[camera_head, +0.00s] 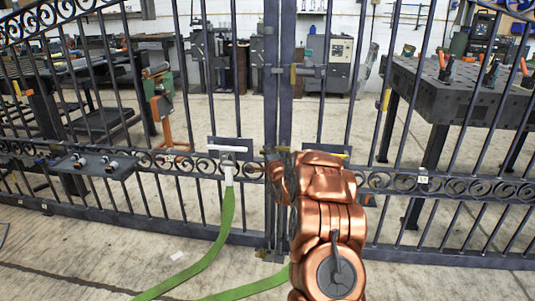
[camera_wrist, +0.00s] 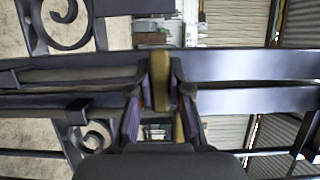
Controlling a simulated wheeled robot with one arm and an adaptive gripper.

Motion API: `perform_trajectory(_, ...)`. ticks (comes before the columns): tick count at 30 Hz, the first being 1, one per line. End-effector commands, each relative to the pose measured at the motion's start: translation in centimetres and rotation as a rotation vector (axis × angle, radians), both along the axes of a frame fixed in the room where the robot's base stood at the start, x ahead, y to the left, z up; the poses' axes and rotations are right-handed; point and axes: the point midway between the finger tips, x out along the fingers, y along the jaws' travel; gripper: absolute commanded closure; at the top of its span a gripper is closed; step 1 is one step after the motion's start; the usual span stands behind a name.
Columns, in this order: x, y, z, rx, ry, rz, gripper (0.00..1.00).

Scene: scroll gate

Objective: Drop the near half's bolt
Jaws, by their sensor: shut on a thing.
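The scroll gate's two dark metal halves meet at upright stiles (camera_head: 271,90) in the middle of the head view. My gripper is at the stiles at mid height in the head view, mostly hidden behind my copper arm. In the wrist view my gripper (camera_wrist: 159,104) has its two dark fingers closed on a brass-coloured upright piece, seemingly the bolt's handle (camera_wrist: 160,65). The stiles (camera_wrist: 250,66) run sideways across that view behind it. The rest of the bolt is hidden, so I cannot tell whether it is raised or dropped.
A green strap (camera_head: 213,235) with a white end hangs from a plate left of the stiles and trails on the floor. A small shelf (camera_head: 94,164) with fittings is on the left half. Another brass-handled fitting (camera_head: 293,74) is higher up. Workbenches (camera_head: 465,92) stand behind the gate.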

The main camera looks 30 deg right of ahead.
Motion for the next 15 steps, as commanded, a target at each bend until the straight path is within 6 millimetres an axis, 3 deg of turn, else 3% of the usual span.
perform_trajectory(15, 0.01, -0.03, -0.66, 0.001, 0.001, -0.001, 1.0)
